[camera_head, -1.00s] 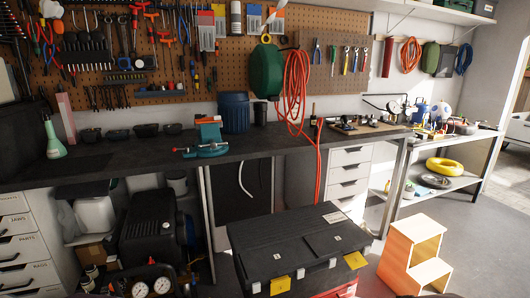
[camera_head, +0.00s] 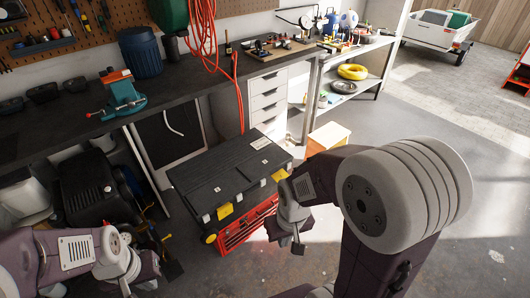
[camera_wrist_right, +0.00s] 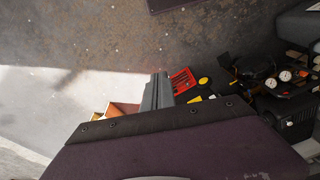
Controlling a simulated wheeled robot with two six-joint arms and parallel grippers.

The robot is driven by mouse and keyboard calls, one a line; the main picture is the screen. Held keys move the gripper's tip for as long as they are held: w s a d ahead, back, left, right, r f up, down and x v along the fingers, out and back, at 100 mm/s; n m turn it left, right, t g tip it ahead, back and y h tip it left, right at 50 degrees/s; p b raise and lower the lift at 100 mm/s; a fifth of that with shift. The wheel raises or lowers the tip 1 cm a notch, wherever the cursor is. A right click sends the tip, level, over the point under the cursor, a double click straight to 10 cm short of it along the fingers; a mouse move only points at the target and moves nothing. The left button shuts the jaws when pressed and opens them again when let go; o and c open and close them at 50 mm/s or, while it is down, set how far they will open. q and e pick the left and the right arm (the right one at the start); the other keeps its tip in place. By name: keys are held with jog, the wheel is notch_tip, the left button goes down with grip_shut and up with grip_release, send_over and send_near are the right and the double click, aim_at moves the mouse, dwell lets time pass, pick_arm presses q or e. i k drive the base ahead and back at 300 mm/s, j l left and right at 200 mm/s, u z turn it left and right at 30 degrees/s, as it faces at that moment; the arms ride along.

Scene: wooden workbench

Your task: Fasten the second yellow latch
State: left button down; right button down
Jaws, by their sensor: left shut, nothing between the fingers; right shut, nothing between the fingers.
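A black toolbox lid (camera_head: 225,172) tops a red-fronted drawer chest (camera_head: 250,222) on the floor. Two yellow latches show on its front edge: a left one (camera_head: 225,211) and a right one (camera_head: 280,175). I cannot tell whether either is fastened. My right gripper (camera_head: 298,248) is shut and empty, in front of the chest and apart from the latches. In the right wrist view its shut fingers (camera_wrist_right: 157,92) stand beside the red drawers (camera_wrist_right: 183,80), with yellow latches (camera_wrist_right: 194,99) near. My left gripper (camera_head: 172,268) is shut and empty, low at the left.
A dark workbench (camera_head: 60,130) with a teal vise (camera_head: 125,98) runs behind the chest. A black compressor (camera_head: 95,190) stands left of the chest.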

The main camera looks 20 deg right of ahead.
aim_at(280, 174)
jog(key=i+l, duration=0.25)
jog(key=i, duration=0.15)
jog(key=i+l, duration=0.2)
jog(key=i, duration=0.25)
jog(key=i+l, duration=0.25)
jog(key=i, duration=0.15)
jog(key=l+z, duration=0.05)
